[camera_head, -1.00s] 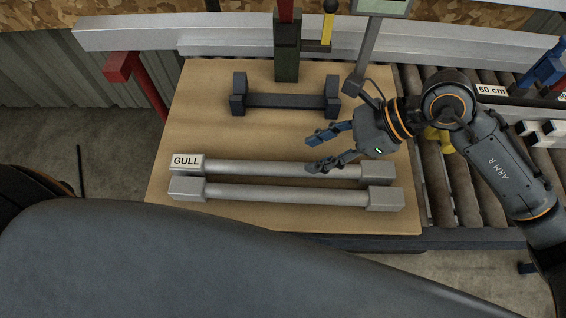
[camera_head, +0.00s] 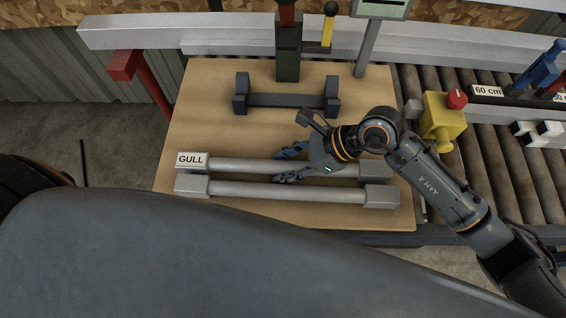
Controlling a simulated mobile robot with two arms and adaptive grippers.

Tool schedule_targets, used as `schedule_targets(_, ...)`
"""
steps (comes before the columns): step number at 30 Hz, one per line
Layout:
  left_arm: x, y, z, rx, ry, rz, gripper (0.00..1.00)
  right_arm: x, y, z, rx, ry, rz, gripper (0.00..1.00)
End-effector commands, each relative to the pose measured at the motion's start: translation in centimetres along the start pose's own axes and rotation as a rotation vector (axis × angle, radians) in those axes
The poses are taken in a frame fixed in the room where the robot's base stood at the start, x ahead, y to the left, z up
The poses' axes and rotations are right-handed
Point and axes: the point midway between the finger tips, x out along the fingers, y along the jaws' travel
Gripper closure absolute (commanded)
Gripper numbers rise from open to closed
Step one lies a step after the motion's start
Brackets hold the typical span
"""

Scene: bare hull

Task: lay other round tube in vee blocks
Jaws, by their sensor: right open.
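Two grey round tubes with square end blocks lie side by side on the wooden board (camera_head: 210,110). The far tube (camera_head: 240,167) has an end block labelled GULL at its left. The near tube (camera_head: 260,190) lies just in front of it. My right gripper (camera_head: 282,166) is open, with its fingers over the middle of the tubes, pointing left. I cannot tell whether it touches them. The dark vee blocks (camera_head: 241,92), joined by a bar, stand empty farther back, with the right block (camera_head: 332,92) at the other end. My left gripper is out of view.
A green post (camera_head: 288,58) and a display on a stand (camera_head: 366,45) rise behind the vee blocks. A yellow box with a red button (camera_head: 441,118) stands on the roller conveyor (camera_head: 485,180) at right. A red post (camera_head: 150,85) is at left. The board between vee blocks and tubes is clear.

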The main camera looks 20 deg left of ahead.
Motion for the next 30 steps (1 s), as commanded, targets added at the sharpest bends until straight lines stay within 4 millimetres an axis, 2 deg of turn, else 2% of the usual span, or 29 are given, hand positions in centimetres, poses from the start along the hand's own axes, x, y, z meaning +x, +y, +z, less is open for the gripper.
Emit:
schedule_targets(1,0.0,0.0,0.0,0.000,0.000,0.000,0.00,0.0,0.0,0.0,0.000,0.000,0.000,0.59)
schedule_targets(7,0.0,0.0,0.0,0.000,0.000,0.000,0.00,0.0,0.0,0.0,0.000,0.000,0.000,0.99)
schedule_targets(17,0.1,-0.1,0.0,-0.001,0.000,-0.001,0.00,-0.1,-0.1,0.1,-0.001,-0.002,-0.001,1.00)
schedule_targets(23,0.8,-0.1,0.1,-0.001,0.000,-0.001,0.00,-1.0,-0.1,1.0,-0.005,-0.003,-0.004,1.00)
schedule_targets(26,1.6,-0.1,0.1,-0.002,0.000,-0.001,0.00,-2.0,-0.1,2.0,-0.009,-0.002,-0.005,1.00)
schedule_targets(30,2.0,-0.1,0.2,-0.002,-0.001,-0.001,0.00,-2.6,1.0,5.1,-0.011,-0.005,-0.002,1.00)
